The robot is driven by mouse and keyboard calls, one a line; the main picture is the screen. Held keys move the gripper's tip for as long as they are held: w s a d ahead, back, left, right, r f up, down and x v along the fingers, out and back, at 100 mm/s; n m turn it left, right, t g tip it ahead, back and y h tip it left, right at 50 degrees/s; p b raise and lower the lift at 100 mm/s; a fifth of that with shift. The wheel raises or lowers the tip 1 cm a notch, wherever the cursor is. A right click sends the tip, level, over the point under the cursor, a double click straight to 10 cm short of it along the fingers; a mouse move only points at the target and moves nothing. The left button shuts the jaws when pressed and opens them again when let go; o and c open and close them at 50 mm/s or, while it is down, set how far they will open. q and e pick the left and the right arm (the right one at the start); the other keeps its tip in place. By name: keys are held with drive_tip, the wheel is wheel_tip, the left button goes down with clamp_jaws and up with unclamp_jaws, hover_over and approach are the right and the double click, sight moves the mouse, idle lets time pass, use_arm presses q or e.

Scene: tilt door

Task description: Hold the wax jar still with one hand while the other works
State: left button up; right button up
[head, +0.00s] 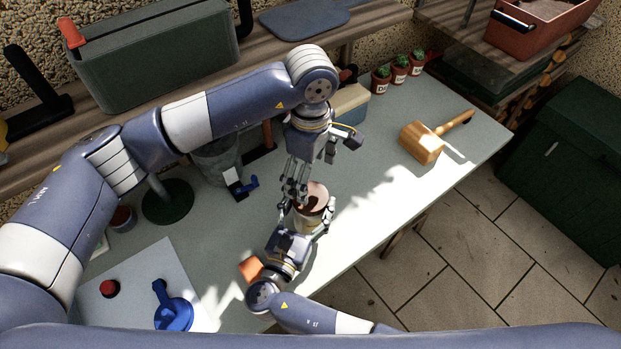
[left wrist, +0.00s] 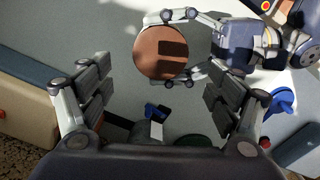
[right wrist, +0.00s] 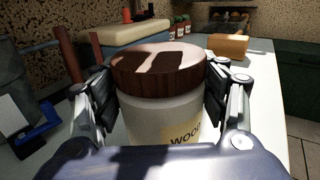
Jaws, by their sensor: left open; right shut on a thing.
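The wax jar (right wrist: 165,115) is a pale jar with a brown lid (right wrist: 158,68) and a label that partly reads "WOOD". It stands upright on the workbench, near the front edge in the head view (head: 312,207). My right gripper (head: 308,222) is shut around the jar's body, one finger on each side in the right wrist view.
A wooden mallet (head: 422,143) lies to the right on the bench. Small potted cacti (head: 398,68) stand at the back. A blue-handled tool (head: 240,184) lies left of the jar. An orange block (head: 251,269) is near my right wrist.

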sight(310, 196)
use_arm(q)
drive_tip(key=shift+f, duration=0.1)
drive_tip(key=shift+m, duration=0.3)
wheel_tip(310, 196, down, 7)
drive_tip(key=shift+f, duration=0.2)
drive_tip(key=c, duration=1.1)
drive_tip(key=shift+n, duration=1.8)
drive_tip(key=o, duration=1.2)
